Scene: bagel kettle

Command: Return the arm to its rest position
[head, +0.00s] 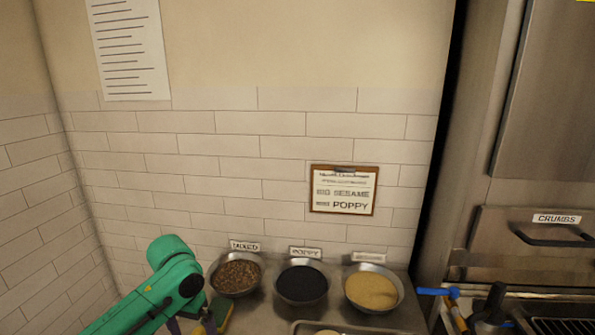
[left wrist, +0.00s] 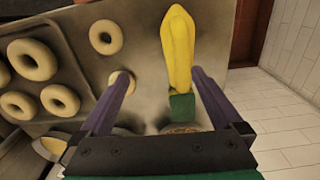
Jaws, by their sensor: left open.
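My left arm (head: 160,285) is green and comes in from the lower left of the head view, beside the bowl of mixed seeds. Only part of its gripper shows there, at the bottom edge. In the left wrist view my left gripper (left wrist: 161,75) has its two purple fingers spread wide, with nothing held between them. A yellow item with a green block (left wrist: 180,50) lies on the counter beyond the fingers. A yellow-green item (head: 220,313) also shows beside the gripper in the head view. My right gripper is in neither view.
Bowls of mixed seeds (head: 237,275), poppy (head: 302,284) and sesame (head: 372,289) stand along the tiled wall. Several bagel rings lie on a tray (left wrist: 75,65). A blue-tipped tool (head: 436,292) and a steel oven with a crumbs drawer (head: 510,225) are at right.

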